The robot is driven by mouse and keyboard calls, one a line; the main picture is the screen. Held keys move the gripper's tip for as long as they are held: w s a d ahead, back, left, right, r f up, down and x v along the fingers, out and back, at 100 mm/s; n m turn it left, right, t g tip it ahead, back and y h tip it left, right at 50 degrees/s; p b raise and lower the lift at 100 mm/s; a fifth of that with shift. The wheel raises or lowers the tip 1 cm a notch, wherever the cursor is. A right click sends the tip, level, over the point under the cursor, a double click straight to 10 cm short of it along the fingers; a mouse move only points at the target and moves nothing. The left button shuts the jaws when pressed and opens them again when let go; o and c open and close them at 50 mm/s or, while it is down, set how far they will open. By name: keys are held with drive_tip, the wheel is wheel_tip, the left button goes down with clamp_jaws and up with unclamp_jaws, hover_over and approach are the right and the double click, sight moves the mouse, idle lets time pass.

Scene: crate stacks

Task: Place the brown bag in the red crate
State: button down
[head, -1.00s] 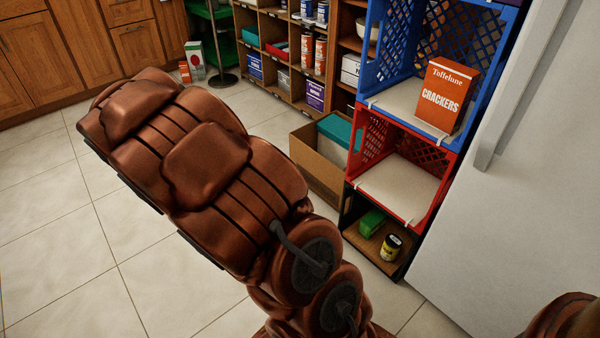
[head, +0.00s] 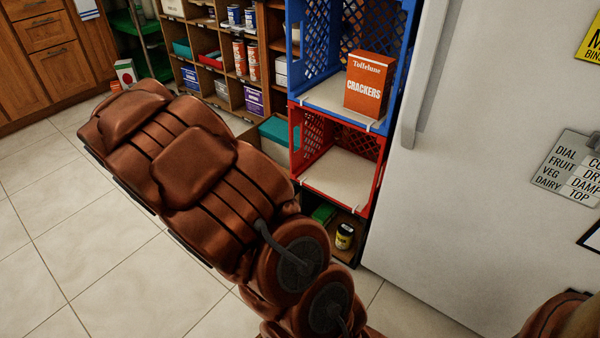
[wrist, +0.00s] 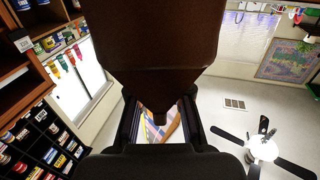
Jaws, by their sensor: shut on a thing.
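The red crate (head: 293,150) is the middle one of a stack in the head view, its open front facing me, with a bare light floor inside. In the wrist view my gripper (wrist: 160,104) is shut on the brown bag (wrist: 165,42), a large dark brown shape filling the upper middle between and beyond the fingers. The head view does not show my gripper or the bag; my own copper-coloured arm covers the left middle. The gripper is not seen near the crate.
A blue crate (head: 412,30) above the red one holds an orange cracker box (head: 369,85). A black crate (head: 345,262) below holds a green item and a small jar (head: 344,236). A white fridge (head: 470,150) stands close on the right. Open floor (head: 70,245) lies left.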

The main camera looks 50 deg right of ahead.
drive_tip(key=s+d+f+m+g+h, duration=0.1)
drive_tip(key=s+d+f+m+h, duration=0.15)
drive_tip(key=d, duration=0.35)
drive_tip(key=s+d+f+m+g+h, duration=0.1)
drive_tip(key=d+m+g+h, duration=0.15)
drive_tip(key=d, duration=0.35)
drive_tip(key=s+d+f+m+g+h, duration=0.3)
drive_tip(key=s+d+f+g, duration=0.15)
drive_tip(key=s+d, duration=0.3)
drive_tip(key=s+d+f+m+g+h, duration=0.35)
drive_tip(key=s+d+g, duration=0.2)
drive_tip(key=s, duration=0.35)
drive_tip(key=s+d+f+m+g+h, duration=0.3)
drive_tip(key=s+d+f+m+g, duration=0.1)
drive_tip(key=s+d, duration=0.4)
drive_tip(key=s+d+f+b, duration=0.1)
drive_tip(key=d+f+b, duration=0.1)
drive_tip(key=d, duration=0.5)
drive_tip(key=s+d+f+b, duration=0.1)
drive_tip(key=d+f+b, duration=0.2)
drive_tip(key=d, duration=0.5)
drive_tip(key=shift+d+b, duration=0.15)
drive_tip(key=shift+b, duration=0.75)
drive_tip(key=shift+f+n+t+y, duration=0.15)
drive_tip(key=shift+n+t+y, duration=0.1)
drive_tip(key=c, duration=1.1)
unclamp_jaws()
